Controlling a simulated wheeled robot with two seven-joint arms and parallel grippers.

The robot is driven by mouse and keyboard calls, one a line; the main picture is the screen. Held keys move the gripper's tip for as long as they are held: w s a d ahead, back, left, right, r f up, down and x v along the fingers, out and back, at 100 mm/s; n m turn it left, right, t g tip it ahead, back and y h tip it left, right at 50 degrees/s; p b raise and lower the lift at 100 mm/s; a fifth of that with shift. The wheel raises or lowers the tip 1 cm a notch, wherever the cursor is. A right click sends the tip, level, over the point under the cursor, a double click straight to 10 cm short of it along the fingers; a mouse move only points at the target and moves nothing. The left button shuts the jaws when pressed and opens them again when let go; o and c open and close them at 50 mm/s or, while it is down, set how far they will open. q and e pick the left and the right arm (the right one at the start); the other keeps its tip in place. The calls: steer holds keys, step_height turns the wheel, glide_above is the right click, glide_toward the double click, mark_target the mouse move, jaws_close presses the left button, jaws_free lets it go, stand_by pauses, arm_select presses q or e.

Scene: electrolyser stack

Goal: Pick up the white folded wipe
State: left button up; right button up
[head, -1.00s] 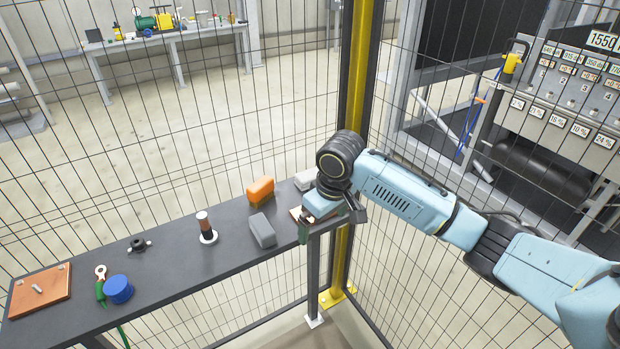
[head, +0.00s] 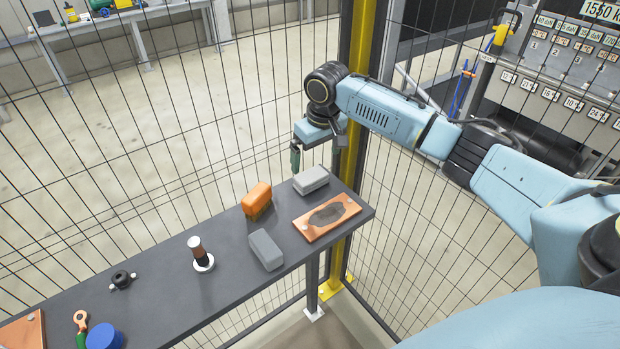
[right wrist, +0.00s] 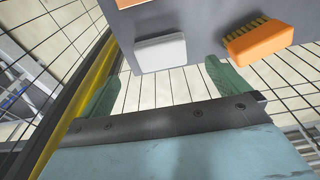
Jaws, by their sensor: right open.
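The white folded wipe (head: 311,180) is a pale, rounded block lying near the far right edge of the dark shelf. It also shows in the right wrist view (right wrist: 161,54), at the shelf's edge. My right gripper (head: 302,166) is open and empty, just beyond the wipe on its far side and above it. In the right wrist view its two green fingers (right wrist: 161,75) are spread wide, with the wipe ahead, roughly between their lines and apart from both. My left gripper is not in view.
On the shelf (head: 222,245), an orange brush (head: 257,199), a grey block (head: 266,250) and a copper plate with a dark stain (head: 327,217) lie near the wipe. A small cylinder stand (head: 200,254) is further left. Wire fence and a yellow post (head: 359,60) stand close behind.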

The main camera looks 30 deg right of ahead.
mark_target(311, 175)
steer(key=shift+w+f, duration=0.15)
steer(key=shift+f, duration=0.55)
steer(key=shift+w+f, duration=0.1)
steer(key=shift+f, duration=0.25)
steer(key=shift+w+a+f, duration=0.1)
steer(key=shift+w+f, duration=0.1)
steer(key=shift+f, duration=0.4)
steer(key=shift+w+f, duration=0.2)
steer(key=shift+f, duration=0.35)
steer(key=shift+w+f, duration=0.15)
steer(key=shift+f, duration=0.45)
steer(key=shift+w+f, duration=0.15)
steer(key=shift+f, duration=0.65)
steer(key=c, duration=0.9)
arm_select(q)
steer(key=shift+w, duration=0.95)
arm_select(e)
step_height(311, 175, up, 10)
